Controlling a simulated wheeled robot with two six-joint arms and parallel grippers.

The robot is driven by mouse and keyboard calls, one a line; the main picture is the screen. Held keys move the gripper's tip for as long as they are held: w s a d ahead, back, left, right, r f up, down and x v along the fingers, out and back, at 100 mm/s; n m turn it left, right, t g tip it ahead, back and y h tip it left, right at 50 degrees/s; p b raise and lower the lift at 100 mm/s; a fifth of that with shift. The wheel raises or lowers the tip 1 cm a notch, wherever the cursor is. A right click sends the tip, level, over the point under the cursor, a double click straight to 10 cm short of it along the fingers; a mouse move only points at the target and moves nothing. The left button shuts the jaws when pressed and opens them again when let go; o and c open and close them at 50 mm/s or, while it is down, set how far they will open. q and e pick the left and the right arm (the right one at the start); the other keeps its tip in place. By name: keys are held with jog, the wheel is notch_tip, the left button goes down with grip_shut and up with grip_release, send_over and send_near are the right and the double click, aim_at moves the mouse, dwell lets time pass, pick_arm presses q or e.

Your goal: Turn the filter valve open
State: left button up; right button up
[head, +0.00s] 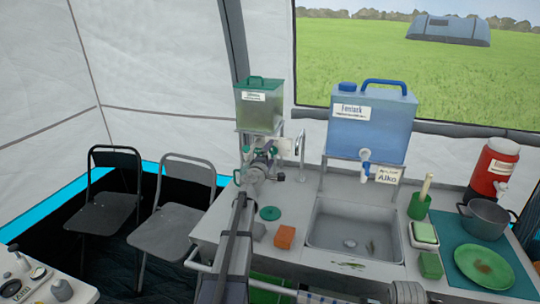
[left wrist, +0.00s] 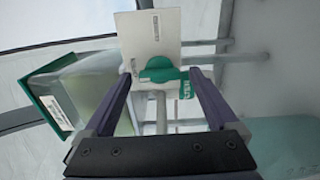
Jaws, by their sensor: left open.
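The filter is a green-tinted tank (head: 260,105) with a white label on a stand at the back left of the counter. It also shows tilted at the left of the left wrist view (left wrist: 88,95). In that view the green valve handle (left wrist: 158,70) lies in front of a white card (left wrist: 150,36). My left gripper (left wrist: 161,80) is open, with its fingertips on either side of the handle; I cannot tell whether they touch it. In the head view my left gripper (head: 262,158) is below the tank and largely hides the valve.
A sink (head: 352,238) is right of my left arm, with a tap (head: 300,155) behind. A blue water canister (head: 370,125) stands above it. An orange block (head: 285,237) and green disc (head: 270,213) lie nearby. Two folding chairs (head: 180,215) stand left.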

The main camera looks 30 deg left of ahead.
pick_arm(q)
jog(key=v, duration=0.7)
jog(key=shift+s, duration=0.4)
dwell(0.3)
